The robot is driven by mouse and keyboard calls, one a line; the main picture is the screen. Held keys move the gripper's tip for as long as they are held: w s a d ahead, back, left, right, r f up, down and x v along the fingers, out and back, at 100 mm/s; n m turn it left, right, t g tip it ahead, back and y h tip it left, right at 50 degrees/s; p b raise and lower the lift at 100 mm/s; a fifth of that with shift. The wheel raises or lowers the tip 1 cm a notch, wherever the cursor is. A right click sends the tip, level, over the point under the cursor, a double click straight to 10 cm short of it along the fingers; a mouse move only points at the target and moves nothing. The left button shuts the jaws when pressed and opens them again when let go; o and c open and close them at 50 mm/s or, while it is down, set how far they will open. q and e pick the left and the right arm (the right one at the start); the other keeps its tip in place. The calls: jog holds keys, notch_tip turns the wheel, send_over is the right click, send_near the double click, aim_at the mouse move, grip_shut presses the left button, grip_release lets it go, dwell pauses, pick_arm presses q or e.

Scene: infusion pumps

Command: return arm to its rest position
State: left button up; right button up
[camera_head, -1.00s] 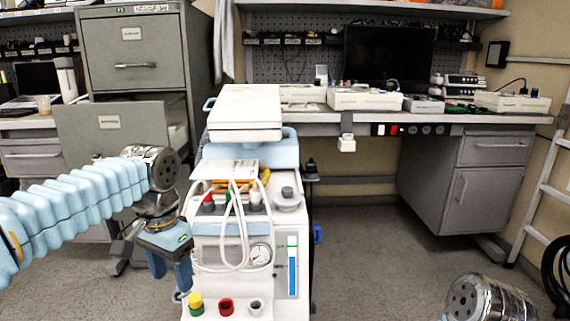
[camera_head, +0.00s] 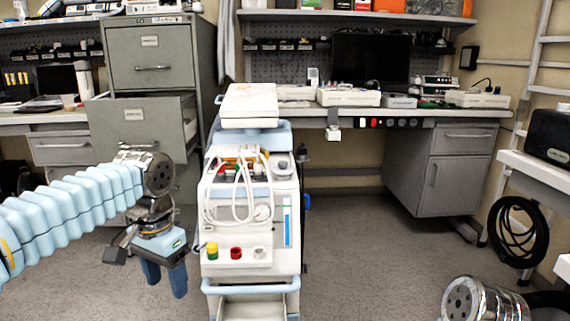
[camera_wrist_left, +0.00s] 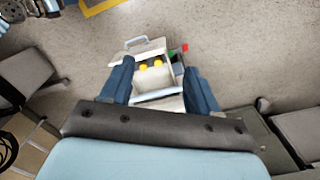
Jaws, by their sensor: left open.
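My left arm (camera_head: 70,210) comes in from the left, with pale blue ribbed sleeves and a metal wrist joint. Its gripper (camera_head: 165,281) points down, to the left of the white medical cart (camera_head: 233,225), with its two dark blue fingers apart. In the left wrist view the gripper (camera_wrist_left: 160,88) is open, and the cart (camera_wrist_left: 150,48) shows beyond the fingers. No object is held between them. A metal joint of my right arm (camera_head: 485,300) shows at the bottom right; its gripper is out of frame.
The cart carries white hoses, a gauge and coloured knobs. A grey filing cabinet (camera_head: 150,65) with an open drawer (camera_head: 140,125) stands behind my left arm. A workbench (camera_head: 350,115) runs along the back. A black coiled hose (camera_head: 513,232) hangs at right. The floor right of the cart is clear.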

pick_arm(q)
jog(key=d+f+n+h, duration=0.15)
jog(key=d+f, duration=0.25)
jog(key=f, duration=1.1)
jog(key=d+f+h, duration=0.2)
jog(key=d+f, duration=0.2)
jog(key=f, duration=1.1)
jog(key=s+d+f+n+p, duration=0.1)
jog(key=s+f+n, duration=0.4)
jog(key=s+f, duration=0.9)
notch_tip(320, 180, down, 2)
jog(key=shift+s+d+f+t+h, duration=0.15)
jog(key=shift+d+f+t+h, duration=0.05)
jog(key=shift+d+t+h, duration=0.25)
